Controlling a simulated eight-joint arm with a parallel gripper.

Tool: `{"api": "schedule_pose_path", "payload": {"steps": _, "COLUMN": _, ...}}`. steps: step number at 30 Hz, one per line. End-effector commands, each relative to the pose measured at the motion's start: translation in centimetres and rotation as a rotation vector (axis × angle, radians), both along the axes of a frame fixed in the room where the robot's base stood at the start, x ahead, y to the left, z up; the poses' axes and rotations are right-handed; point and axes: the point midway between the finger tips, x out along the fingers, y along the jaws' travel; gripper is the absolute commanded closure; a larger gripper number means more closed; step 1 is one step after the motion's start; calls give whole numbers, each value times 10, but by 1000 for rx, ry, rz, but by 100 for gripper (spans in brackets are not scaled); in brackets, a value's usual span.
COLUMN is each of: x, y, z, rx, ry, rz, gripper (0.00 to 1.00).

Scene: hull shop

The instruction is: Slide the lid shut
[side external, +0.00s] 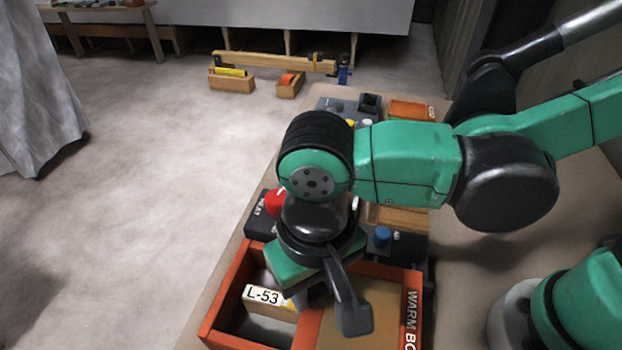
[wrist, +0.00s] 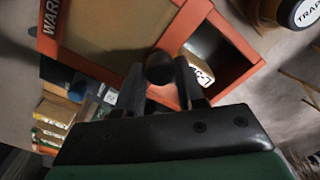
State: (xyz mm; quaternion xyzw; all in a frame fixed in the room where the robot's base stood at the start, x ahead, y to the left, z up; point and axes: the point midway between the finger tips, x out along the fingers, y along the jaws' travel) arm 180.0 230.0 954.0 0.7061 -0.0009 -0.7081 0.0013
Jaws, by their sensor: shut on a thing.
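The orange-walled warm box (side external: 226,290) sits at the front of the bench. The tan lid panel (side external: 385,298) covers its right part, and the left part is open. A block labelled L-53 (side external: 262,296) lies inside the open part. In the wrist view the lid (wrist: 112,25) is at upper left and the opening (wrist: 228,48) at right. My gripper (side external: 318,292) is low over the box; its fingers (wrist: 158,85) are shut on a dark round knob (wrist: 160,68) beside the lid's orange edge. In the side view my wrist hides the knob.
Behind the box are a red button (side external: 275,202) on a panel marked HEAT and a blue knob (side external: 382,237). A wooden rail with small bins (side external: 232,84) stands at the back. Open floor lies left of the bench. A container marked TRAP (wrist: 306,14) shows in the wrist view.

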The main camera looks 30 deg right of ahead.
Motion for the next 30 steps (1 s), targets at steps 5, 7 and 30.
{"api": "schedule_pose_path", "payload": {"steps": 5, "x": 28, "y": 27, "z": 0, "rx": 1, "ry": -4, "rz": -2, "gripper": 100}}
{"api": "schedule_pose_path", "payload": {"steps": 7, "x": 38, "y": 37, "z": 0, "rx": 1, "ry": -4, "rz": -2, "gripper": 100}}
{"api": "schedule_pose_path", "payload": {"steps": 30, "x": 77, "y": 76, "z": 0, "rx": 6, "ry": -8, "rz": -1, "gripper": 50}}
